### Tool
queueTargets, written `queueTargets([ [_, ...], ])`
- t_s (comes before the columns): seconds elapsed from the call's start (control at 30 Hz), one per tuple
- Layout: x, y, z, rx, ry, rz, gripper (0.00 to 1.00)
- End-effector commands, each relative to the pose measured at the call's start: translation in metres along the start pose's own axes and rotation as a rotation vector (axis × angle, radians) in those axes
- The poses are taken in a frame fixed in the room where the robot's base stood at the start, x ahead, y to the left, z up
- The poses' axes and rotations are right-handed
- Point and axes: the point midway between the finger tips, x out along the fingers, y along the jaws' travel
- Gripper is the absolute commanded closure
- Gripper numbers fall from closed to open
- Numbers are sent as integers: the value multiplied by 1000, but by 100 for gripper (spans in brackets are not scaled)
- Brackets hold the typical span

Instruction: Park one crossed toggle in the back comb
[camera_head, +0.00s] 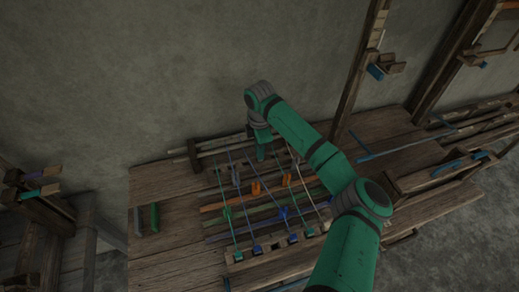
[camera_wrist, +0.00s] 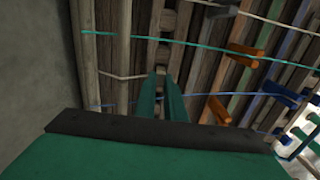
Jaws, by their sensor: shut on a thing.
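My gripper (camera_head: 262,156) points down at the rear of the loom, above the back comb. In the wrist view its two green fingers (camera_wrist: 160,80) are close together at the slotted back comb (camera_wrist: 164,22). A pale cord (camera_wrist: 122,77) runs to the fingertips and bends there. The thing held is hidden between the fingers; I take it to be this cord's toggle.
A teal cord (camera_wrist: 190,41) and a blue cord (camera_wrist: 108,104) run on either side of my fingers. The front comb (camera_head: 268,254) holds several cord ends. Two green blocks (camera_head: 154,217) lie on the left planks. A grey wall (camera_head: 120,80) stands behind the loom.

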Motion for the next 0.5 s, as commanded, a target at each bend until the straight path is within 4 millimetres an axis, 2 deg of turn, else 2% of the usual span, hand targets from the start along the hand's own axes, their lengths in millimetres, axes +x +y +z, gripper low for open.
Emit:
queueTargets([
  [0.1,0,0,0,-1,0,0,100],
  [0.13,0,0,0,-1,0,0,88],
  [0.2,0,0,-1,-1,0,0,71],
  [0.23,0,0,-1,-1,0,0,68],
  [0.5,-1,0,-1,-1,0,1,68],
])
